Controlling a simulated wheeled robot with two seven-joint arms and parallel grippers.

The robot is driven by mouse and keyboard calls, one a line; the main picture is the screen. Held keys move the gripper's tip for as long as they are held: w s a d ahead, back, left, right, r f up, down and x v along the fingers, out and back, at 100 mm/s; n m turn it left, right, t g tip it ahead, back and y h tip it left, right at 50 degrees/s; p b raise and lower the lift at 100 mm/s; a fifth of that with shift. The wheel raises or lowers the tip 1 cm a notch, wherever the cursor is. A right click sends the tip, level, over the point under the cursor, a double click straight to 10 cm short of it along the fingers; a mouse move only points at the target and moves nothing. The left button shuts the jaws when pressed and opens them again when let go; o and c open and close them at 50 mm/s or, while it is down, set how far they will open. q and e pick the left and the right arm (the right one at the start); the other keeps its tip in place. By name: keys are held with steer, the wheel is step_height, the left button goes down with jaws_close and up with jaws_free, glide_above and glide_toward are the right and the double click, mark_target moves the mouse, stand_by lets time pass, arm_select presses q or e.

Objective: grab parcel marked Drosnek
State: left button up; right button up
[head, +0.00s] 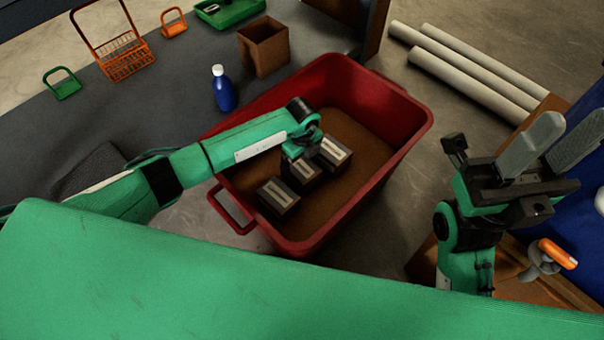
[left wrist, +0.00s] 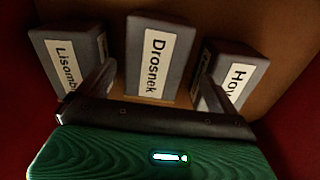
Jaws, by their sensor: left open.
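The Drosnek parcel (left wrist: 158,60) is a dark grey box with a white label, the middle of three in the left wrist view. In the head view the middle parcel (head: 306,173) lies in a red bin (head: 371,85), partly under my left gripper. My left gripper (left wrist: 157,86) is open and pointed down into the bin. Its fingers show on either side of the Drosnek parcel with gaps; I cannot tell how deep they reach. My right gripper (head: 550,145) is open and empty, outside the bin on the right.
A parcel reading "Lisomb..." (left wrist: 68,62) and one reading "Hov..." (left wrist: 236,74) stand close on both sides. The bin walls surround them. A blue bottle (head: 223,90) and a brown open box (head: 264,47) stand on the grey table. Pale pipes (head: 470,70) lie behind right.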

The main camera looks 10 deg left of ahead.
mark_target(301, 166)
arm_select(q)
steer(key=shift+s+a+f+b, duration=0.15)
steer(key=shift+f+b, duration=0.65)
steer(key=shift+f, duration=0.75)
steer(key=shift+s+d+f+b, duration=0.15)
steer(key=shift+f+b, duration=0.6)
steer(key=shift+f, duration=0.8)
steer(key=shift+a, duration=0.1)
steer(key=c, duration=1.3)
steer(key=shift+r, duration=0.15)
